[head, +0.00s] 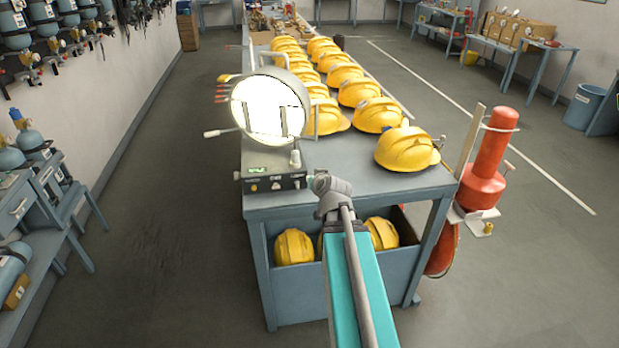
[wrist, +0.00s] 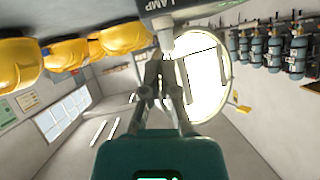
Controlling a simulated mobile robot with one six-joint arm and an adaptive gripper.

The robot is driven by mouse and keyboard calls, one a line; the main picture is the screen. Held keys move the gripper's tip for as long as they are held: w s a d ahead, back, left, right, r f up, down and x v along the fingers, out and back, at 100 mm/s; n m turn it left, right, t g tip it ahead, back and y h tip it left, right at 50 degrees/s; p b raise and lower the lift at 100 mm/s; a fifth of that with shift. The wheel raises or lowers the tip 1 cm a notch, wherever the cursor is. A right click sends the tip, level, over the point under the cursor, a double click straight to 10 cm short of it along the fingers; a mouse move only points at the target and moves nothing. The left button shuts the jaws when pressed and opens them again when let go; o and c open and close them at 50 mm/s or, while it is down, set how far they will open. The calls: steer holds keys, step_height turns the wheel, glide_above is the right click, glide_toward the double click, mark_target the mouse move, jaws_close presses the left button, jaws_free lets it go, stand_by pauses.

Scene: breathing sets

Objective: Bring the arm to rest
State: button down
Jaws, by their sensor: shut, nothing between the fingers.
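In the wrist view my gripper (wrist: 158,66) is shut and empty. A grey knob or post of the lamp unit shows close beyond its fingertips; I cannot tell whether they touch. In the head view my arm (head: 347,275) reaches up to the front edge of the workbench, and its grey end is just right of the lamp unit's base box (head: 272,181). The fingers are hard to make out there. The round, bright white lamp (head: 270,106) stands upright above that box. Its white disc also shows in the wrist view (wrist: 207,78).
Rows of yellow helmets (head: 405,149) cover the workbench (head: 355,183). More helmets (head: 294,246) lie in a bin below. A red cylinder (head: 488,155) stands at the bench's right end. Breathing sets (head: 18,45) line the left wall. Open floor (head: 160,200) lies left of the bench.

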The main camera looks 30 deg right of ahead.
stand_by(0.5)
steer(key=s+a+f+n+g+y, duration=0.1)
steer(key=a+f+n+g+y, duration=0.2)
steer(key=a, duration=0.6)
steer(key=s+a+f+g+y, duration=0.15)
steer(key=a+f, duration=0.25)
steer(key=a, duration=0.4)
steer(key=s+a+f+n+g+h, duration=0.1)
steer(key=s+a+f+n+g, duration=0.1)
steer(key=s+a+g, duration=0.5)
steer(key=s+a+f, duration=0.1)
steer(key=s+a, duration=0.1)
steer(key=a, duration=0.2)
steer(key=shift+a+g+h, duration=0.35)
steer(key=shift+w, duration=0.1)
